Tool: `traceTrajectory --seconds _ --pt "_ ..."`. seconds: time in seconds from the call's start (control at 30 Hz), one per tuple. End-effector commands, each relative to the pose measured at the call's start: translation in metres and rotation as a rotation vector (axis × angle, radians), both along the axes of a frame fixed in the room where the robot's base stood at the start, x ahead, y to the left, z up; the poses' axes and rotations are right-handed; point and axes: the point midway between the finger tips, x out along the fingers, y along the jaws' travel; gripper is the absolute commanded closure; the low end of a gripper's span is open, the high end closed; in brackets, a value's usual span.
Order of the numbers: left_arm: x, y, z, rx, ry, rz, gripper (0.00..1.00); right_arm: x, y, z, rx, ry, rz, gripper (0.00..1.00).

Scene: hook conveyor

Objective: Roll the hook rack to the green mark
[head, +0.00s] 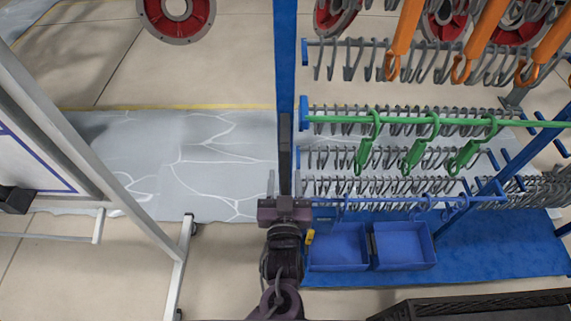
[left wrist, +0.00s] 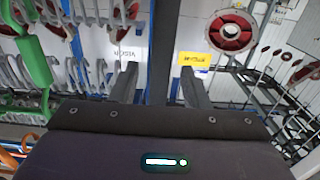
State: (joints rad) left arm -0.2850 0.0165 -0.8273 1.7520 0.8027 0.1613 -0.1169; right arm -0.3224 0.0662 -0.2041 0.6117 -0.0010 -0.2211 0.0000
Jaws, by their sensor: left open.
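The hook rack is a blue frame (head: 286,60) with rows of grey hooks, filling the right half of the head view. Green hooks (head: 412,150) and orange hooks (head: 403,35) hang on it. My left gripper (head: 284,183) is open at the rack's left upright post. In the left wrist view, the blue post (left wrist: 160,45) shows between the two spread fingers of this gripper (left wrist: 158,75). I cannot tell whether the fingers touch it. No green floor mark can be made out. My right gripper is not in view.
Blue bins (head: 338,248) sit on the rack's blue base (head: 480,255). A grey-framed board on a stand (head: 120,185) is at the left. A red-and-grey wheel (head: 177,15) is at the top. Pale floor with a grey marbled strip (head: 215,150) lies between stand and rack.

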Motion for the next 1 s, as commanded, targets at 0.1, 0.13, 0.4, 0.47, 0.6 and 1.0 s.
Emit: traceTrajectory --seconds 0.1,0.13,0.4,0.47,0.6,1.0 --pt "0.021 0.0 0.003 0.002 -0.002 0.0 0.58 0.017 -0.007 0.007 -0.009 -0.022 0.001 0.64" --pt "0.024 0.0 0.002 0.002 -0.002 -0.001 0.58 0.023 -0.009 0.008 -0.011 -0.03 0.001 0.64" --pt "0.044 0.0 0.0 0.0 0.002 -0.001 0.58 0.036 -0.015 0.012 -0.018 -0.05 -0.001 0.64" --pt "0.045 0.0 0.0 0.0 0.002 -0.001 0.58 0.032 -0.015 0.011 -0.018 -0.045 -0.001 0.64" --pt "0.045 0.0 0.0 0.0 0.002 -0.001 0.58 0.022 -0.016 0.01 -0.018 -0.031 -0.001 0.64" --pt "0.044 0.0 0.0 0.001 0.001 -0.001 1.0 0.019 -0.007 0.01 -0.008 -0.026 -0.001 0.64"
